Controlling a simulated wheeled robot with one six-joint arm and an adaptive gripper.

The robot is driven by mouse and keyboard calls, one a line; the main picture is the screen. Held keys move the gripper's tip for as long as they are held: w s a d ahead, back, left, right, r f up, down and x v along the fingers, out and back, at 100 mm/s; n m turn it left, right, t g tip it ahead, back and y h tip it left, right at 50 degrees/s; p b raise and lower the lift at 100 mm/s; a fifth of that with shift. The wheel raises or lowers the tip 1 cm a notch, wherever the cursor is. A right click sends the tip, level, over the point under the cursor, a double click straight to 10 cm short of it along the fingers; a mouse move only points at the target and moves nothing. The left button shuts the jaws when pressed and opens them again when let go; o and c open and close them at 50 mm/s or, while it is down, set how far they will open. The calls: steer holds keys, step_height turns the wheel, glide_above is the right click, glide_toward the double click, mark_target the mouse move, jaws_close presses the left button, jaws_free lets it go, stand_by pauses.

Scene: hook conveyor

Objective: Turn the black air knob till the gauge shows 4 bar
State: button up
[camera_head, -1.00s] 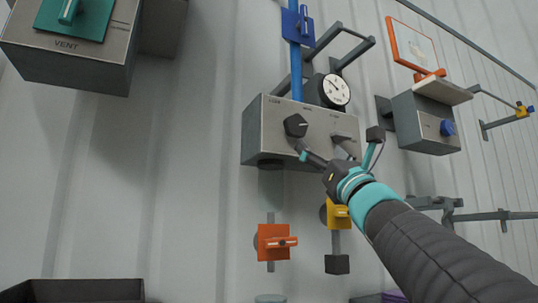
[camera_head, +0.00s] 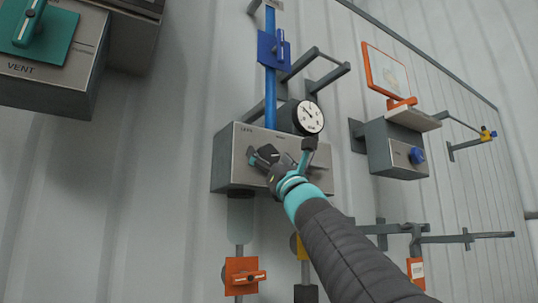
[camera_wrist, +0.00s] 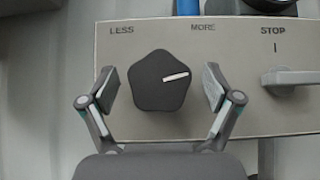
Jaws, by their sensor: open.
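The black air knob (camera_wrist: 160,80) is five-lobed with a white pointer line that points to the right and slightly up in the wrist view. It sits on a grey panel (camera_wrist: 247,110) marked LESS, MORE and STOP. My gripper (camera_wrist: 161,88) is open, with one finger on each side of the knob and a small gap showing on both sides. In the head view my gripper (camera_head: 279,157) is at the panel front and partly hides the knob (camera_head: 268,152). The round white gauge (camera_head: 310,117) is on top of the box; its reading is too small to tell.
A grey lever (camera_wrist: 290,78) is under STOP, right of the knob. A blue pipe (camera_head: 270,80) with a blue valve (camera_head: 272,48) rises above the box. An orange valve (camera_head: 244,276) hangs below. A box with a blue knob (camera_head: 417,156) is to the right.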

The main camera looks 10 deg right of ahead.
steer(key=c, duration=1.1)
steer(key=shift+c, duration=0.2)
